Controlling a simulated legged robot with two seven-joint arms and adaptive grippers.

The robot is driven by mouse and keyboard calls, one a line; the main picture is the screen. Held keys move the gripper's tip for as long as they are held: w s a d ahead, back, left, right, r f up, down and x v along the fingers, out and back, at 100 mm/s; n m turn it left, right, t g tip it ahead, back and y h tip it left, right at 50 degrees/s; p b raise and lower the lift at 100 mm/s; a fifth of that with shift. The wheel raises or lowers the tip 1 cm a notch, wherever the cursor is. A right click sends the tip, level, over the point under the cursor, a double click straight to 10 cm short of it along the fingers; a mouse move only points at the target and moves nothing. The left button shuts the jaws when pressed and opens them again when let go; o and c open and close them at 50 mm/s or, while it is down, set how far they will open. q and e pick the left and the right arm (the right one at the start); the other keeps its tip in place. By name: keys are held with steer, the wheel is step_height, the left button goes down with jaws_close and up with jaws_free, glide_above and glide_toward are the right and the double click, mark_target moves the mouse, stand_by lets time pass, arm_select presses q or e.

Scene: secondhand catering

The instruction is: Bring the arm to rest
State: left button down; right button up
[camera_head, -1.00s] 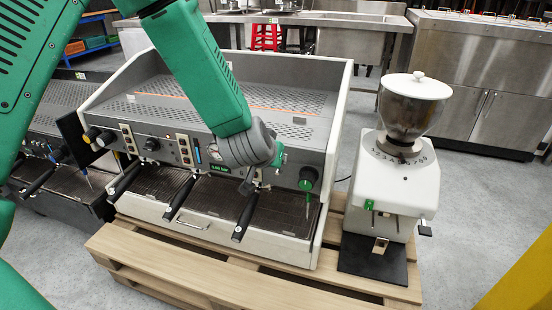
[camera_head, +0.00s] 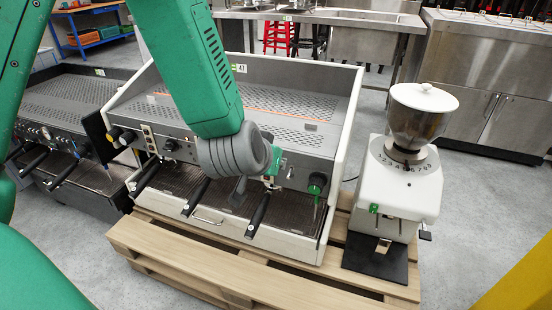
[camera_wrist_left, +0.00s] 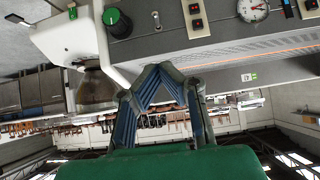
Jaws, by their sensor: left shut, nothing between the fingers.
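My left arm (camera_head: 200,65) is green and comes in from the upper left in the head view. Its grey wrist joint (camera_head: 236,153) hangs in front of the espresso machine's front panel. The left gripper is mostly hidden behind the wrist there. In the left wrist view the gripper (camera_wrist_left: 158,70) is shut and empty, its two blue-grey fingers meeting at the tips. The machine's panel (camera_wrist_left: 180,30) with knob and gauge fills the top of that view, beyond the fingers. I cannot tell how far apart they are. My right gripper is in neither view.
The espresso machine (camera_head: 345,110) stands on a wooden pallet (camera_head: 180,250), with a white grinder (camera_head: 400,185) to its right. A second machine (camera_head: 75,100) stands at left. Steel counters (camera_head: 490,75) are behind. A yellow object (camera_head: 525,285) is at lower right.

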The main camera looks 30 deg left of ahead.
arm_select(q)
steer(key=shift+d+r, duration=0.1)
steer(key=shift+d, duration=0.3)
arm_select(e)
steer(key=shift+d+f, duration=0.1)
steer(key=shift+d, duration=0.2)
